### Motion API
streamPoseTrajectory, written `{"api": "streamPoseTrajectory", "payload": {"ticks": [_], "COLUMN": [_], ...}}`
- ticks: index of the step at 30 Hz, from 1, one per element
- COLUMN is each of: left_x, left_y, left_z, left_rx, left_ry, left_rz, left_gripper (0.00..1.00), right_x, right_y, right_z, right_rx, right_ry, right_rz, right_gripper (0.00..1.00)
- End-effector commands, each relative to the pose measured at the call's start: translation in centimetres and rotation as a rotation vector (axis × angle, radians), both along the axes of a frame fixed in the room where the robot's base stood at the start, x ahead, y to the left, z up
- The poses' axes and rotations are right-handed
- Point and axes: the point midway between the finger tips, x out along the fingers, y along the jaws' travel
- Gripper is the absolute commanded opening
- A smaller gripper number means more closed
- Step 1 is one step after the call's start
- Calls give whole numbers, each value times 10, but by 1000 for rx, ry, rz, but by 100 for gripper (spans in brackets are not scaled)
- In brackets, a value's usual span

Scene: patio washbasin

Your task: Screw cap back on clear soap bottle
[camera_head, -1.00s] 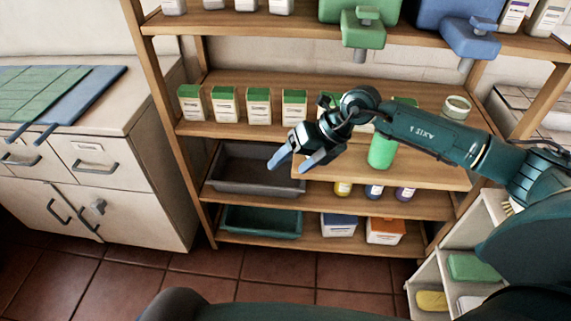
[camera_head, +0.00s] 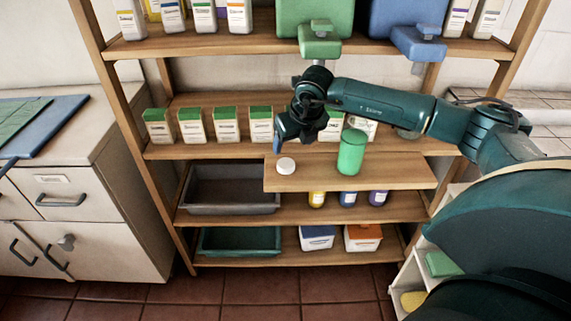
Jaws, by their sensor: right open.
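A green bottle (camera_head: 351,153) stands upright on the wooden pull-out board (camera_head: 400,172). Whether the bottle is clear with green soap inside cannot be told. A small white round cap (camera_head: 285,166) lies on the board's left part, apart from the bottle. My right gripper (camera_head: 291,142) points down just above the cap, left of the bottle. It is open with nothing seen between its fingers. My left gripper is not in view.
Green-topped cartons (camera_head: 226,124) line the shelf behind; several are partly hidden by my right arm. A green dispenser (camera_head: 319,40) and a blue dispenser (camera_head: 418,42) hang above. Small bottles (camera_head: 348,198) stand below the board. A grey bin (camera_head: 232,190) sits lower left.

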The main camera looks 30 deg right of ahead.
Motion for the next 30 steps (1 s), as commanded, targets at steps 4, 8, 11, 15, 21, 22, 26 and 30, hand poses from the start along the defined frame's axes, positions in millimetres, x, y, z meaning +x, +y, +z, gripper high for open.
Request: {"api": "streamPoseTrajectory", "payload": {"ticks": [4,8,11,15,21,22,26,30], "left_x": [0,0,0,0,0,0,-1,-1], "left_y": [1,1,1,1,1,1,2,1], "left_z": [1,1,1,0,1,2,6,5], "left_rx": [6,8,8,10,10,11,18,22], "left_ry": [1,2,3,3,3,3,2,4], "left_rz": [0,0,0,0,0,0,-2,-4], "left_gripper": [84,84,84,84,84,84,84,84], "right_x": [11,17,18,18,19,20,27,34], "right_y": [-1,-1,-2,-2,-2,-2,-2,-3], "right_z": [-27,-40,-44,-45,-48,-50,-69,-87], "right_rx": [0,1,1,1,1,1,0,1], "right_ry": [2,1,0,0,1,2,4,2], "right_rz": [0,0,0,1,0,0,0,0], "right_gripper": [70,70,70,70,70,70,70,70]}}
